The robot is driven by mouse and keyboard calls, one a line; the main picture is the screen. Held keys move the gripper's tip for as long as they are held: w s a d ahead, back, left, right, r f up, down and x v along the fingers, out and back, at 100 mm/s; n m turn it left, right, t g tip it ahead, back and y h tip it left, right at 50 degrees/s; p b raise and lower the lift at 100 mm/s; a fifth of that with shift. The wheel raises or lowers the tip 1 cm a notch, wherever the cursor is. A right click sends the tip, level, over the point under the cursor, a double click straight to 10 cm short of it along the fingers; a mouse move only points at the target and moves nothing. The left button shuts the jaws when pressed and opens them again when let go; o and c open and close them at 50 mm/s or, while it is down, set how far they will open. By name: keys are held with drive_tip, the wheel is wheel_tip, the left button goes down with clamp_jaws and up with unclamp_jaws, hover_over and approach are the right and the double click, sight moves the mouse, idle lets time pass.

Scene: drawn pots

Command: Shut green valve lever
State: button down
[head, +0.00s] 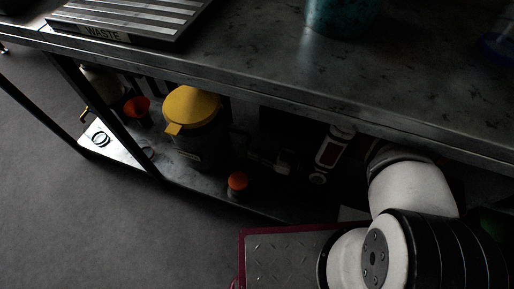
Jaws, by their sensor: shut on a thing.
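The green valve lever cannot be made out in the head view. A dark green patch (492,222) shows at the right edge, behind my arm, but I cannot tell what it is. My white and black arm comes up from the lower right and goes in under the bench's front edge. My gripper is hidden there, below the bench top, so neither its fingers nor anything between them shows.
A metal bench top (300,65) overhangs a dark lower shelf (205,190). On the shelf stand a yellow-lidded container (193,104), an orange-capped item (237,182), an orange funnel-like piece (136,106) and a white and dark red item (331,150). Grey floor (100,230) is clear at left.

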drive_tip(key=c, duration=1.5)
unclamp_jaws()
drive_tip(key=v, duration=1.2)
